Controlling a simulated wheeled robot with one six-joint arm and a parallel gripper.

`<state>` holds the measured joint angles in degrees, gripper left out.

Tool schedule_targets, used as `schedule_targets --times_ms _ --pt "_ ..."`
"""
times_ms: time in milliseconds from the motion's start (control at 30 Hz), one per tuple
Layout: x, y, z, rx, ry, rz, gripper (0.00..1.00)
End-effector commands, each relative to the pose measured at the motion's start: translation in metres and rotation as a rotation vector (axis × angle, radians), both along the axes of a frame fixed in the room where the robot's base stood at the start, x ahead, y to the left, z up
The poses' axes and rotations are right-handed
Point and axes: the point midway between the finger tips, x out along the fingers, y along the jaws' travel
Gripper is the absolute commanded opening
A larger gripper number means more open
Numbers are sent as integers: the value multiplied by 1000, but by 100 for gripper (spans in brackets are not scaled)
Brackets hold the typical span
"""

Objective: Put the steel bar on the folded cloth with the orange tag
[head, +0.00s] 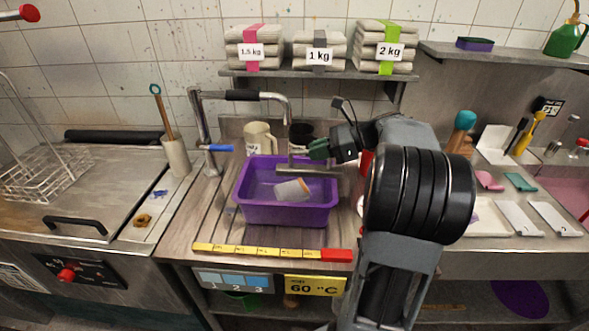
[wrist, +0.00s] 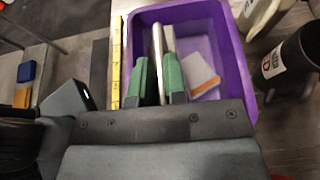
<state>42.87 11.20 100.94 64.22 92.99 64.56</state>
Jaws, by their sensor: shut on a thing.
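My gripper (head: 320,149) is over the purple tub, its green fingertips shut on the steel bar (head: 306,172). In the wrist view the bar (wrist: 158,50) stands between the green fingers (wrist: 158,82), with the tub behind it. The bar looks level, near the tub's rear rim; I cannot tell whether it touches. Folded cloths on the shelf carry a pink tag (head: 252,51), a grey tag (head: 319,57) and a green tag (head: 389,48). I cannot make out an orange tag on them. A whitish piece with an orange edge (head: 291,190) lies in the tub.
The purple tub (head: 285,214) stands on the ribbed drainboard, below the tap (head: 205,135). A cream jug (head: 259,137) and a dark mug (head: 302,133) stand behind it. A yellow strip (head: 270,251) runs along the front edge. The shelf (head: 315,73) is above.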

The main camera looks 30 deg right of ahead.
Motion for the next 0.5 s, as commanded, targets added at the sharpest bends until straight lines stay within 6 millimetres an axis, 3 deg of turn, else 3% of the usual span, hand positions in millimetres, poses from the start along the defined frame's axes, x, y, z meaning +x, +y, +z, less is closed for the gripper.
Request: schedule_targets --times_ms 133,300,500 --pt "35 10 -14 2 0 4 0" --pt "55 15 -43 1 0 3 0" --pt "69 18 -59 1 -3 3 0"
